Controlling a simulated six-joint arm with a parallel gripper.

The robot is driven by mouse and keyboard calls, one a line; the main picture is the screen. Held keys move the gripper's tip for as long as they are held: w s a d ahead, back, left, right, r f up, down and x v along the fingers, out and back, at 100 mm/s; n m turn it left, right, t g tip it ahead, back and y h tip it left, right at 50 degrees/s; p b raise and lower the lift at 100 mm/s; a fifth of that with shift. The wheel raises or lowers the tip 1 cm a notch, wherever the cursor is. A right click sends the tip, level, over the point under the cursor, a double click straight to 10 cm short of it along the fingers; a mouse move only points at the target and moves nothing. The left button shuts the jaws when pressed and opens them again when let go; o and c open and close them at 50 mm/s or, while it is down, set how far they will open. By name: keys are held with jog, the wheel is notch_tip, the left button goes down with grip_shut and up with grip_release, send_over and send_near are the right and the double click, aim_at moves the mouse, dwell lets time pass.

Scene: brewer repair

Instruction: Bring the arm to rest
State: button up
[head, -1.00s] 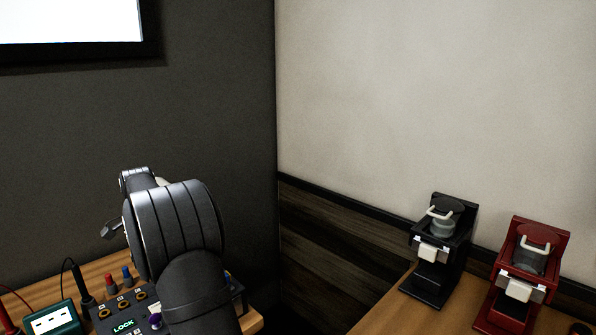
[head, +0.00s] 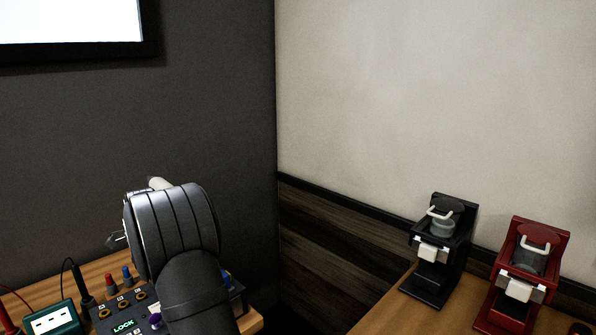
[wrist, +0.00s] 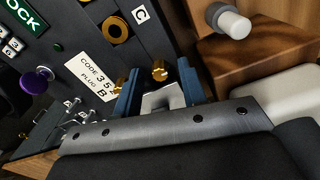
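My gripper (wrist: 160,72) shows in the wrist view with its two blue-grey fingers apart. A gold knob of the panel shows in the gap, and I see nothing held. In the head view my bent arm hides most of the gripper; a small metallic part (head: 116,239) shows at the arm's left side. The dark control panel (head: 112,308) lies on the wooden bench below the arm. In the wrist view the panel has a label (wrist: 91,78) with "CODE 35" and "PLUG B", partly covered by a finger.
A teal meter (head: 55,320) with red and black leads stands left of the panel. A wooden block (wrist: 230,65) with a white-tipped peg (wrist: 233,24) shows in the wrist view. A black brewer (head: 440,250) and a red brewer (head: 523,275) stand on the right counter.

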jog(key=shift+m, duration=0.4)
notch_tip(320, 180, up, 10)
jog(key=shift+f, duration=0.25)
